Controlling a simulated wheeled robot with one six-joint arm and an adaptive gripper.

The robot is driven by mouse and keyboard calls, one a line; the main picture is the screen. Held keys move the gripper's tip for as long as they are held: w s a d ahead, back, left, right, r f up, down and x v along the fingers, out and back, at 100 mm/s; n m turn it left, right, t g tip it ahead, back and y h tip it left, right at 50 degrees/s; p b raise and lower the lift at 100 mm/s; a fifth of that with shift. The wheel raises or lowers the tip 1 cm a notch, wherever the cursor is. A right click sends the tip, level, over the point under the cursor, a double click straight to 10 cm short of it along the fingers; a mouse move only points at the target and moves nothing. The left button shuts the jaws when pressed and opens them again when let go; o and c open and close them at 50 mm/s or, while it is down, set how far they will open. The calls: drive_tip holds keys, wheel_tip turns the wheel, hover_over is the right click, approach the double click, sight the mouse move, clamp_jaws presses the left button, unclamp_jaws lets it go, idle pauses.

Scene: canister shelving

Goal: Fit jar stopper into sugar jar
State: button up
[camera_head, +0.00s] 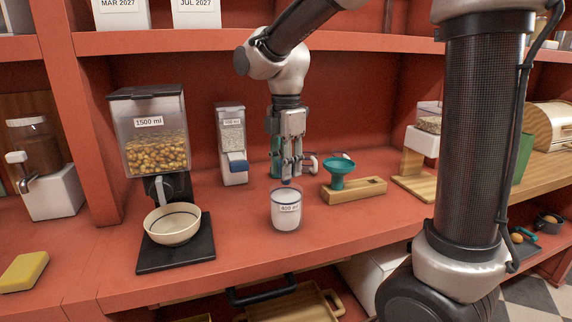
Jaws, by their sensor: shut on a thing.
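My gripper (291,172) points straight down just above the jar's mouth. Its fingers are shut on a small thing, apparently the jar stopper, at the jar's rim. The fingers hide most of the stopper. I cannot tell whether it touches the jar or sits inside the mouth.
A teal funnel (338,172) stands in a wooden block (355,191) to the right. A narrow dispenser (231,140) stands behind left. A large dispenser (151,130) and a bowl (172,223) on a dark mat (177,258) are farther left. The counter in front of the jar is clear.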

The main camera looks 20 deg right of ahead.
drive_tip(key=shift+f, duration=0.85)
idle(1.3)
drive_tip(key=shift+s+f, duration=0.2)
drive_tip(key=shift+f, duration=0.1)
idle(0.7)
drive_tip(key=o, duration=1.1)
drive_tip(key=shift+c, duration=0.2)
drive_tip(key=shift+w, duration=0.15)
drive_tip(key=shift+o, duration=0.3)
drive_tip(key=o, duration=0.5)
drive_tip(key=shift+r, duration=0.1)
drive_tip(key=shift+r, duration=0.1)
drive_tip(key=shift+r, duration=3.45)
